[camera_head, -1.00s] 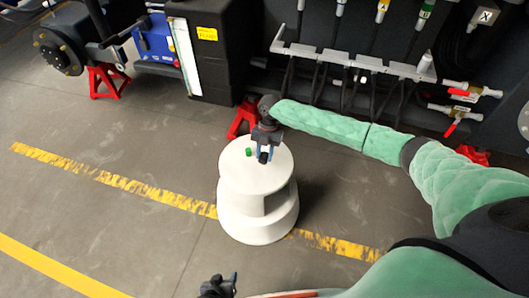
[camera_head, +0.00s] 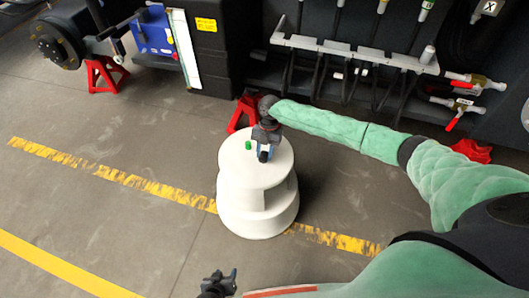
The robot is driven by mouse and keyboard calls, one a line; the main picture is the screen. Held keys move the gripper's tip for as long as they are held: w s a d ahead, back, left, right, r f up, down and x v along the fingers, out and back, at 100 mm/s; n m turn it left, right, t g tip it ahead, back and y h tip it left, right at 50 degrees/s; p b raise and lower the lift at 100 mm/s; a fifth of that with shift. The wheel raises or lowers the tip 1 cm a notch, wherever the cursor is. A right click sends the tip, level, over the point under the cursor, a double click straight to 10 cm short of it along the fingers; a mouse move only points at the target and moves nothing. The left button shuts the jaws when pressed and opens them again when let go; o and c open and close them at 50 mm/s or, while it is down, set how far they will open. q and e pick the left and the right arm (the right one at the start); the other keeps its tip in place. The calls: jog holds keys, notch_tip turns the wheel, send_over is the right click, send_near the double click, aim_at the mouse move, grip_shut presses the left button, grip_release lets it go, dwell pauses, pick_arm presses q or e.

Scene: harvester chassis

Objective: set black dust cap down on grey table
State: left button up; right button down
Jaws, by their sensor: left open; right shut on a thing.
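The pale round table (camera_head: 232,170), wide at its base, stands on the floor in the middle of the view. My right gripper (camera_head: 264,153) reaches down over its top from behind. It is shut on the small black dust cap (camera_head: 263,157), which shows at the fingertips just above or on the tabletop; I cannot tell whether it touches. My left gripper (camera_head: 222,282) is open and empty at the bottom edge of the view, in front of the table and apart from it.
A small green cap (camera_head: 248,145) lies on the tabletop just left of my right gripper. Behind the table are a red stand (camera_head: 241,113) and the dark chassis with a grey hose rack (camera_head: 350,55). The floor to the left, with yellow stripes, is clear.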

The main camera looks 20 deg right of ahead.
jog(key=shift+f, duration=0.1)
jog(key=c, duration=0.9)
grip_release()
jog(key=shift+w+d+r, duration=0.1)
jog(key=shift+w+r, duration=0.1)
jog(key=shift+r, duration=0.4)
jog(key=v, duration=0.6)
jog(key=shift+w+d+r, duration=0.1)
jog(key=shift+r, duration=0.1)
